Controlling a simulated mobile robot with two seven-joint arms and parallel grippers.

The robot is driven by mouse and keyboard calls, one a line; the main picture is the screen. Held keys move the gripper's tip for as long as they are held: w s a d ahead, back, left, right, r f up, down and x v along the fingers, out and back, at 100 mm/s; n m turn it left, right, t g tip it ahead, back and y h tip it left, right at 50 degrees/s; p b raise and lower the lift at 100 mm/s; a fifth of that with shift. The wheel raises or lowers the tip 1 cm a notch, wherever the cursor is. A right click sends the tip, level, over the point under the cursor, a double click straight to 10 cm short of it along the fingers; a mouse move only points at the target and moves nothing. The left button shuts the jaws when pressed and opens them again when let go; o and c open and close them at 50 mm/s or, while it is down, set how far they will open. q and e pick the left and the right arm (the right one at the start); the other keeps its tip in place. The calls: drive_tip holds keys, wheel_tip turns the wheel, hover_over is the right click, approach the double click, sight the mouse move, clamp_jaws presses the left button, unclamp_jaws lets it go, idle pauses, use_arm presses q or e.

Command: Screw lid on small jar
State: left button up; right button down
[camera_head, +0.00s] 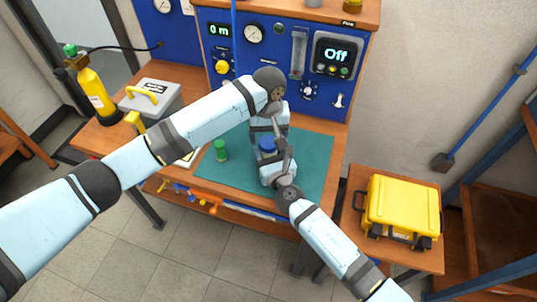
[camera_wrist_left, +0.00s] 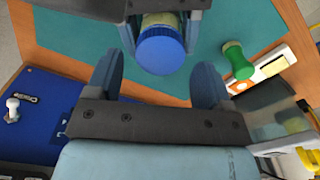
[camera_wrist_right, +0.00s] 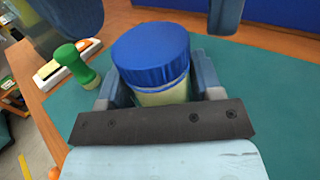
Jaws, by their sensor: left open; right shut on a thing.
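A small jar (camera_wrist_right: 163,94) with a yellowish body and a blue lid (camera_wrist_right: 150,50) on its top is held by my right gripper (camera_wrist_right: 160,88), which is shut on the jar's body. The blue lid also shows in the head view (camera_head: 267,144) and the left wrist view (camera_wrist_left: 160,50). Whether the lid is screwed tight cannot be told. My left gripper (camera_wrist_left: 160,70) is open, its fingers pointing toward the lid from above, one on each side and apart from it. In the head view the arms hide much of the jar.
A green-capped item (camera_head: 220,150) stands on the teal mat (camera_head: 313,165), left of the jar. The blue test panel (camera_head: 270,82) rises behind. A yellow case (camera_head: 400,207) sits at right, and a grey box (camera_head: 152,97) at left. The mat's right part is clear.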

use_arm(q)
drive_tip(key=shift+f, duration=1.2)
drive_tip(key=c, duration=0.9)
drive_tip(key=m, duration=0.3)
drive_tip(key=o, duration=1)
drive_tip(key=shift+r, duration=0.1)
